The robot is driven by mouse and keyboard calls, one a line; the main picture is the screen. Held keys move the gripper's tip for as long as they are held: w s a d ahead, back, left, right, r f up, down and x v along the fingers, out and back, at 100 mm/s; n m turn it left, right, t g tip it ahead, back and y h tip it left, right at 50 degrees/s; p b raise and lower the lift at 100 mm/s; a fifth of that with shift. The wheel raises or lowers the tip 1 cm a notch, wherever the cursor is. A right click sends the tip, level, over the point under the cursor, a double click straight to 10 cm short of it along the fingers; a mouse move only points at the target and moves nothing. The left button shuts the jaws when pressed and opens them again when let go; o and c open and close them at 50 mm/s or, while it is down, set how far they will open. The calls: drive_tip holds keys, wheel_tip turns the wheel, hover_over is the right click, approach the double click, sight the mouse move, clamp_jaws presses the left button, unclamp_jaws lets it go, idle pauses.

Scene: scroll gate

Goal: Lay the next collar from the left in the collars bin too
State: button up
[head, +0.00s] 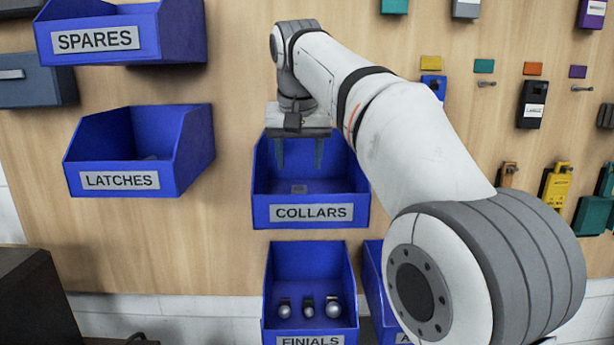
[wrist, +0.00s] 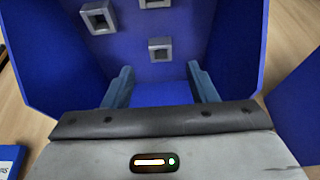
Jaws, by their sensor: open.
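The blue collars bin (head: 262,212) hangs on the wooden wall in the middle of the head view. My gripper (head: 301,166) is at its mouth, fingers pointing down into it. In the wrist view my gripper (wrist: 162,90) is open, with nothing between the fingers. Three grey square collars with holes lie inside the bin: one at the upper left (wrist: 98,17), one ahead of the fingers (wrist: 160,49), and one cut off by the top edge (wrist: 153,3).
The latches bin (head: 190,165) and spares bin (head: 182,30) hang to the left. The finials bin (head: 308,262) with three finials is just below, beside a partly hidden blue bin (head: 375,270). Tagged locks and hooks (head: 533,103) hang at the right. My arm covers part of the wall.

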drive_tip(key=v, duration=0.5)
idle(0.6)
